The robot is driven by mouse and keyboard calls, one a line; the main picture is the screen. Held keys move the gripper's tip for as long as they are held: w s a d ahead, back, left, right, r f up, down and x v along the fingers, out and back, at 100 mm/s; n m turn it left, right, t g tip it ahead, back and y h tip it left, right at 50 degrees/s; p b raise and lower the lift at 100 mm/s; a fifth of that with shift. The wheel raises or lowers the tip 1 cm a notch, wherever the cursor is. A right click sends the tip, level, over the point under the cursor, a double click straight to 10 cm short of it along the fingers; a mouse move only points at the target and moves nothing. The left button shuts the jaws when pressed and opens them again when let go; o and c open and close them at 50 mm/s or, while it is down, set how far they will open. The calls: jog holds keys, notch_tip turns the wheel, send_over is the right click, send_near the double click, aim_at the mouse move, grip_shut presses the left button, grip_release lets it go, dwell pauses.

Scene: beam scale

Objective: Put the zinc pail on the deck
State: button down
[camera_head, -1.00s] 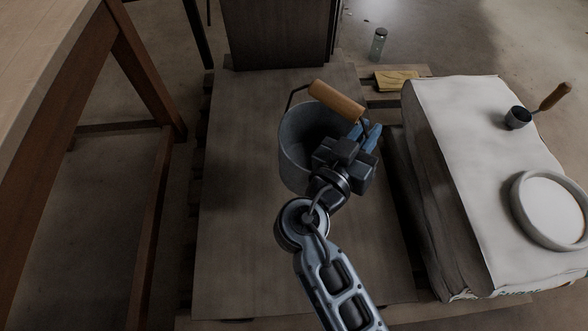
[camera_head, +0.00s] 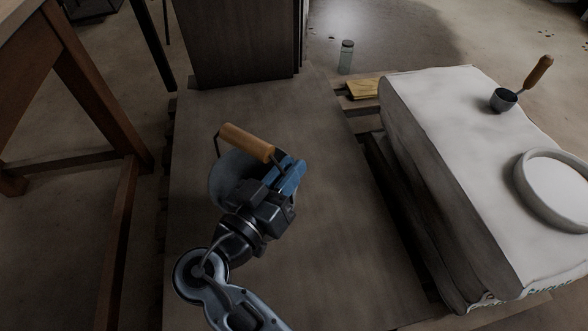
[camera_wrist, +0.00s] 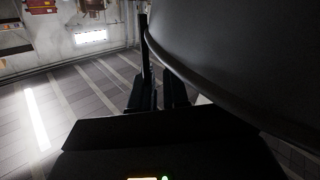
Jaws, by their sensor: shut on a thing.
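The zinc pail (camera_head: 228,178) is a grey bucket with a wooden grip (camera_head: 246,141) on its wire handle. My gripper (camera_head: 287,175) is shut on the pail near the handle's right end, and its body hides much of the pail. In the wrist view the dark curved pail wall (camera_wrist: 240,60) fills the upper right, beside my gripper's fingers (camera_wrist: 158,95). The deck (camera_head: 330,240) is a flat brown board on a pallet, beneath the pail in the head view. I cannot tell whether the pail touches it.
A white sack (camera_head: 450,150) lies at the right, bearing a round white dish (camera_head: 560,205) and a scoop (camera_head: 504,100). A dark cabinet (camera_head: 240,40) stands at the back. A wooden table leg (camera_head: 95,85) is at the left. Much of the board is bare.

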jog(key=w+d+f+b, duration=0.2)
jog(key=w+f+b, duration=0.2)
jog(key=w+f, duration=0.4)
jog(key=shift+w+f, duration=0.25)
jog(key=shift+f, duration=0.3)
jog(key=shift+f+b, duration=0.15)
jog(key=shift+b, duration=0.15)
jog(key=c, duration=1.1)
grip_release()
jog(key=p+v, duration=0.2)
jog(key=v, duration=1)
jog(key=shift+s+d+p, duration=0.1)
jog(key=shift+p, duration=0.25)
